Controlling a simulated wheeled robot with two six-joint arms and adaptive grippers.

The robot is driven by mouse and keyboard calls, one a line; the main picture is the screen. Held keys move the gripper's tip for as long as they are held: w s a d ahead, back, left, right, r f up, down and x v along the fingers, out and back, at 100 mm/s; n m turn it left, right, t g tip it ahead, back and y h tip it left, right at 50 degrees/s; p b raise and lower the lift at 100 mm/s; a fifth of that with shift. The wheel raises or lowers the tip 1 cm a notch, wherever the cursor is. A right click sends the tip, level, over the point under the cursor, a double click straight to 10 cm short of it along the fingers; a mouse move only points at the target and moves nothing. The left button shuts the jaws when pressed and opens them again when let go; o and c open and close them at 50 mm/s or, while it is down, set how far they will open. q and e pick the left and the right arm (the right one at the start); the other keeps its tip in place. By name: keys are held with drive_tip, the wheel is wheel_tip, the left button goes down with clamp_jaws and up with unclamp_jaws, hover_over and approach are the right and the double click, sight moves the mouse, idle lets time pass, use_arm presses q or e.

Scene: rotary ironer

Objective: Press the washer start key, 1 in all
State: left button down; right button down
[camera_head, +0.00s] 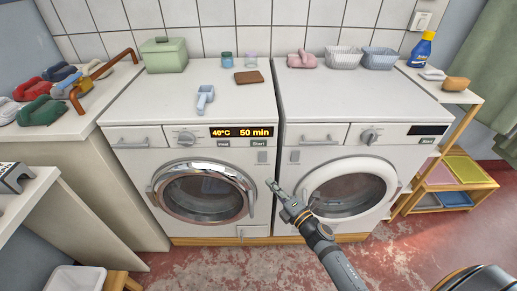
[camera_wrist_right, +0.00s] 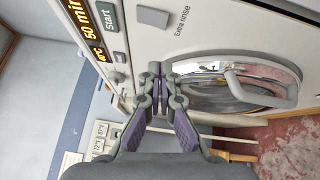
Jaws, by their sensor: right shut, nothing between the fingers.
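The left washer (camera_head: 200,142) has a lit display (camera_head: 242,132) reading 40°C and 50 min. A small plate marked Start (camera_head: 258,143) sits just under the display's right end. It also shows at the top of the right wrist view (camera_wrist_right: 109,18). A grey square key (camera_head: 262,157) lies below it, with "Extra rinse" lettering beside it in the wrist view. My right gripper (camera_head: 270,183) is shut and empty. It is in front of the washer, lower than the Start plate and right of the round door; the wrist view shows its closed fingertips (camera_wrist_right: 160,68). My left gripper is not in view.
A second white machine (camera_head: 340,140) with a round door stands close on the right. A dial (camera_head: 186,138) and the chrome-ringed door (camera_head: 203,192) are on the left washer's front. A blue scoop (camera_head: 205,97) and brown block (camera_head: 249,77) lie on its top.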

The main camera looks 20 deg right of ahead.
drive_tip(key=s+a+r+n+y+b, duration=0.1)
drive_tip(key=a+r+n+y, duration=0.2)
drive_tip(key=r+n, duration=0.3)
wheel_tip(320, 180, up, 3)
drive_tip(key=shift+a+n+t+y, duration=0.3)
drive_tip(key=shift+a+n+y, duration=0.1)
drive_tip(key=shift+a, duration=0.15)
drive_tip(key=b, duration=0.1)
approach(252, 142)
drive_tip(key=shift+a+x, duration=0.15)
drive_tip(key=shift+x, duration=1.05)
drive_tip(key=shift+a+x, duration=0.15)
drive_tip(key=shift+x, duration=1.05)
drive_tip(key=shift+w+d, duration=0.15)
drive_tip(key=shift+w, duration=0.1)
